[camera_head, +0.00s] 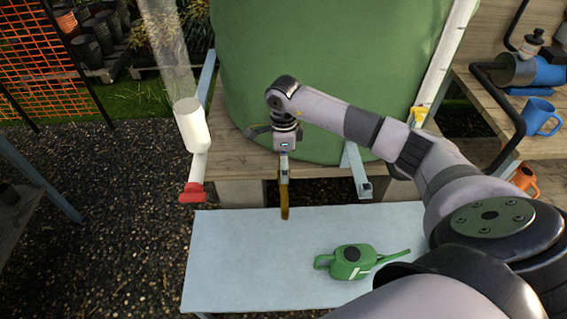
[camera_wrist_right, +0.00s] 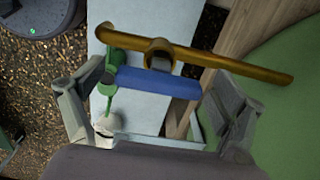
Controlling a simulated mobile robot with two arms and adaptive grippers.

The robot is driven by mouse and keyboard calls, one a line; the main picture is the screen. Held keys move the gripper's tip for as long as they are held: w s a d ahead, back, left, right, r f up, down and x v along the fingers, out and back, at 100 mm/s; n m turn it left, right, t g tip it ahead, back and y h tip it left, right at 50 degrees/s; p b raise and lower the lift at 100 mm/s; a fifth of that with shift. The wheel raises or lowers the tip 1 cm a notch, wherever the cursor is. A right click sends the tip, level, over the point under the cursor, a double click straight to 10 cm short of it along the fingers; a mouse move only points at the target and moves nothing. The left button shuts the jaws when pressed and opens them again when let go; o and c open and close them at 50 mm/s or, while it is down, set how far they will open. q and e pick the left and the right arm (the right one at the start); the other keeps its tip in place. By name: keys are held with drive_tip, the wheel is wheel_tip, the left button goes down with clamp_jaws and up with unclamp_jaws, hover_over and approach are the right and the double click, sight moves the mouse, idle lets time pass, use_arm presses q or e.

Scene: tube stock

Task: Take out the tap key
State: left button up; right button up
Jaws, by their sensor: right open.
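A brass-coloured bar (camera_head: 284,205), which I take for the tap key, hangs below my wrist in the head view, at the front end of a grey bar. In the right wrist view the brass bar (camera_wrist_right: 230,63) runs across the upper part, with a short round stub at its middle. A blue bar (camera_wrist_right: 160,82) lies beside it; I cannot tell if they are joined. My right gripper (camera_head: 280,140) is open, its fingers (camera_wrist_right: 160,92) spread to either side of the blue bar. Whether they touch anything is unclear. My left gripper is out of view.
A green tank (camera_head: 335,60) stands on a wooden bench behind my right gripper. A green watering can (camera_head: 350,262) is on the pale table (camera_head: 235,260) below. A white fitting with a red end (camera_head: 193,192) hangs at left.

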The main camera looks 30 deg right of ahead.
drive_tip(key=c, duration=1.2)
drive_tip(key=shift+c, duration=0.5)
drive_tip(key=shift+r, duration=0.15)
